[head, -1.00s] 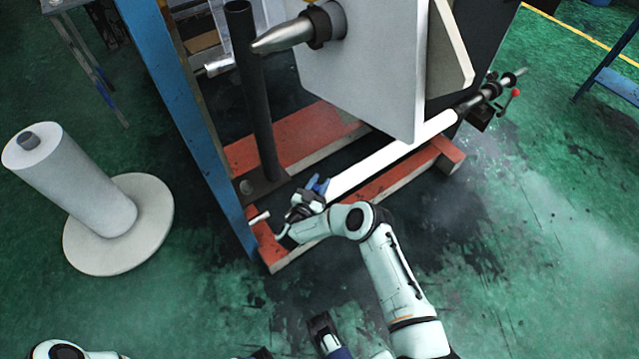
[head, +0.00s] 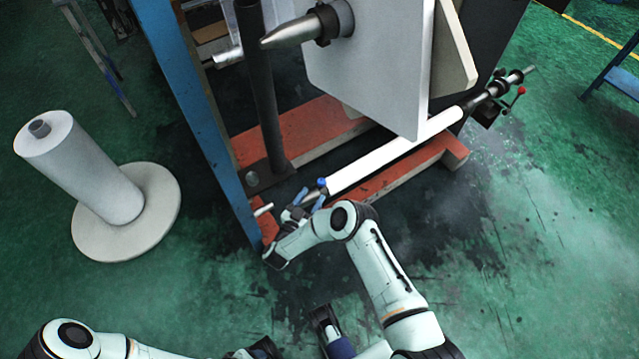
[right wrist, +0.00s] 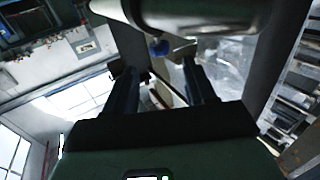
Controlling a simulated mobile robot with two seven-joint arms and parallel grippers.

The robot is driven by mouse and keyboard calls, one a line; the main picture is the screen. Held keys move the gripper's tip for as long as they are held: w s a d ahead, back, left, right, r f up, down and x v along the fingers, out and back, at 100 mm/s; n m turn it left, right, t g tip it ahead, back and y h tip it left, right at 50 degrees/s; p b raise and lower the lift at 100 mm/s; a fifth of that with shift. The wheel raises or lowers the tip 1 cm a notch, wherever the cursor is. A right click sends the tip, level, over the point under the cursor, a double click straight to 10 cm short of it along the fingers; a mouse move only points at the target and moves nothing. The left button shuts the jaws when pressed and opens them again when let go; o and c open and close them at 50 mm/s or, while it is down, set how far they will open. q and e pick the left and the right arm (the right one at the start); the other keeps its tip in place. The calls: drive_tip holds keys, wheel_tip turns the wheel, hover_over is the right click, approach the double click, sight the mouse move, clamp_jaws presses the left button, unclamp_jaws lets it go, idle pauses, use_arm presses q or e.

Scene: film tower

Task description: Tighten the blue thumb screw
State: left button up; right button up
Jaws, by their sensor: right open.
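The blue thumb screw (head: 321,183) is a small blue knob at the near left end of the white roller bar (head: 395,152), low on the machine. In the right wrist view a small blue knob (right wrist: 158,47) shows just beyond and between the fingers, under a grey metal shaft (right wrist: 205,12). My right gripper (head: 311,197) is open, its two blue fingers apart and pointing up close to the screw. It also shows in the right wrist view (right wrist: 160,82) with nothing held between the fingers. Contact with the screw cannot be told. My left arm enters at the bottom left; its gripper's state is unclear.
The blue post (head: 195,125) and red base beam (head: 395,178) frame the bar closely. A pointed metal shaft (head: 293,32) and large white panel (head: 365,60) overhang it. A white roll on a round base (head: 85,175) stands left. The green floor at right is clear.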

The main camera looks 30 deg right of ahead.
use_arm(q)
drive_tip(key=shift+s+d+r+p, duration=0.15)
drive_tip(key=shift+s+r+p, duration=0.35)
drive_tip(key=shift+r+p, duration=0.25)
use_arm(e)
drive_tip(key=v, duration=0.4)
